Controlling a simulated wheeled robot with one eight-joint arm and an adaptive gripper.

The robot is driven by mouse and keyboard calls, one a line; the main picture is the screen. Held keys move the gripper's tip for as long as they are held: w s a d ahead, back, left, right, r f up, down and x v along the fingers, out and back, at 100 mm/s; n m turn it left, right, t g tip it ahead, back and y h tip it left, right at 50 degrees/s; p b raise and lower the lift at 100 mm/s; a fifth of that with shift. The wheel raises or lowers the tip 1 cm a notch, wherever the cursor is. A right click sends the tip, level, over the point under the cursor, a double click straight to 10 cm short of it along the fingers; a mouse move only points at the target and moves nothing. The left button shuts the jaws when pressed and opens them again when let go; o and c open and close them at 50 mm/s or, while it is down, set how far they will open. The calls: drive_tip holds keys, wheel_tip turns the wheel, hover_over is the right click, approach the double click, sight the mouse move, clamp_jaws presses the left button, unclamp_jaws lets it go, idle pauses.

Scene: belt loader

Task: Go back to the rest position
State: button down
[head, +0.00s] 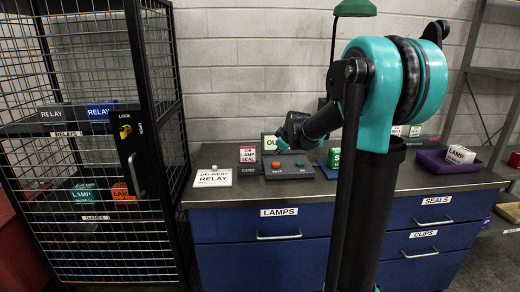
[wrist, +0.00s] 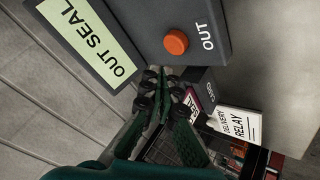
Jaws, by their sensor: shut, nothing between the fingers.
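My gripper (head: 284,145) is over the back of the worktop, beside the grey control box (head: 289,172), mostly hidden by my own arm in the head view. In the wrist view my gripper (wrist: 163,78) has its green fingers together and empty. The box there shows an orange button (wrist: 176,42) marked OUT, beside a pale display (wrist: 88,38) reading OUT SEAL. The fingertips appear apart from the button. In the head view the box has a red button (head: 276,165) and a green button (head: 299,164).
A mesh cage (head: 137,190) with relay and lamp boxes stands at left. A white DELIVERY RELAY card (head: 213,177) lies on the worktop (head: 240,193). A purple tray (head: 433,163) holds a LAMP box at right. Blue drawers (head: 262,255) are below; a green lamp (head: 356,8) hangs above.

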drive_tip(key=s+d+f+m+g, duration=0.1)
drive_tip(key=s+f+m, duration=0.2)
drive_tip(key=s, duration=0.9)
drive_tip(key=s+d+f+m+g+h, duration=0.1)
drive_tip(key=s+f+m, duration=0.3)
drive_tip(key=s+f, duration=0.4)
drive_tip(key=s+d+f+m+g, duration=0.1)
drive_tip(key=s+f, duration=0.5)
drive_tip(key=s, duration=1.2)
drive_tip(key=shift+d+f+m+g+h, duration=0.35)
drive_tip(key=shift+m+g, duration=0.35)
drive_tip(key=shift+m, duration=0.5)
